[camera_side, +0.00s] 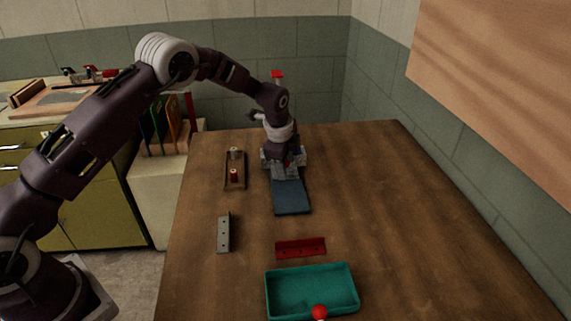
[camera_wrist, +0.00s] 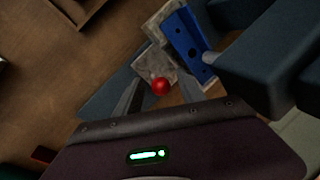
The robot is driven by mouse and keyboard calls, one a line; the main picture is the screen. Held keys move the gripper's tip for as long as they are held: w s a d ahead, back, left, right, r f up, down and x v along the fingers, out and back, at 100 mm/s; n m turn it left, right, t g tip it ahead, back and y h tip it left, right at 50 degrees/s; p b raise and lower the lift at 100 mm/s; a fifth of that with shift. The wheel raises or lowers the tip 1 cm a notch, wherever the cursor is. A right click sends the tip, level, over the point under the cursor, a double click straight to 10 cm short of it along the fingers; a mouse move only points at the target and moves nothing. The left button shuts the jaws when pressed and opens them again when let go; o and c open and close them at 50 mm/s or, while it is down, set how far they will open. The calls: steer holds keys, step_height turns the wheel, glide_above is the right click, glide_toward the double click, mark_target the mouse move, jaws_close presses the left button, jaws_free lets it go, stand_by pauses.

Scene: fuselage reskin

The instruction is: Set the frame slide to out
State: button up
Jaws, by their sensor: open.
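In the wrist view a red ball knob (camera_wrist: 160,86) sits by a mottled grey block (camera_wrist: 156,66); it looks like the frame slide's handle, though I cannot tell the slide's position. A blue bracket with holes (camera_wrist: 188,45) lies against the grey blocks. My gripper (camera_wrist: 163,98) is open, with one finger on each side of the knob; contact cannot be told. In the side view my gripper (camera_side: 286,166) is low at the far end of a slate-blue slab (camera_side: 291,198), and my arm hides much of the fixture.
A wooden tray (camera_side: 227,183) with small cylinders stands left of the slab. A grey drilled strip (camera_side: 223,234), a red strip (camera_side: 301,247) and a teal tray (camera_side: 312,291) lie nearer. A red ball (camera_side: 320,311) shows at the front. The table's right side is clear.

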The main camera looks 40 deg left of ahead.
jaws_close()
stand_by(1.4)
